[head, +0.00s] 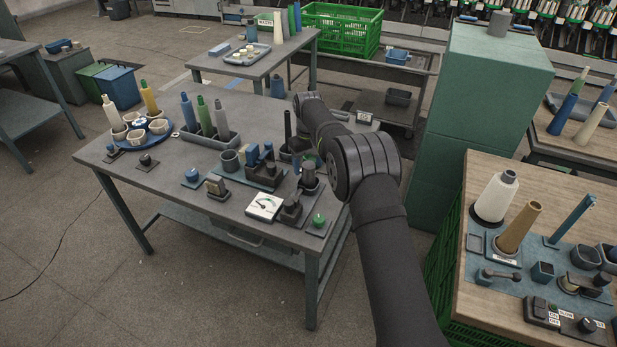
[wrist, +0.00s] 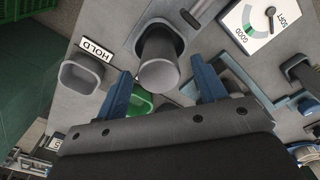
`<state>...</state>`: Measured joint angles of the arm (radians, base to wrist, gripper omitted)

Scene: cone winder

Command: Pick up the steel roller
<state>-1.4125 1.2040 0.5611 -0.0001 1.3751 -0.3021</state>
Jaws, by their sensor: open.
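The steel roller (wrist: 158,62) shows in the wrist view as a grey cylinder with a dull round end facing the camera. It stands in a dark square-cornered holder set in the grey surface. My gripper (wrist: 163,88) is open, with one blue finger to the left and one to the right of the roller's near end. I see no finger touching the roller, and nothing is held. A green part lies behind the left finger. In the head view my arm reaches over the grey workbench (head: 160,185); I cannot make out the fingertips there.
A HOLD sign (wrist: 96,49) and a grey bin (wrist: 82,72) are left of the roller. A SOFT/GOOD dial (wrist: 262,22) is to the right. Cones in a tray (head: 222,139) stand on the bench. A green cabinet (head: 490,90) stands right of my arm.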

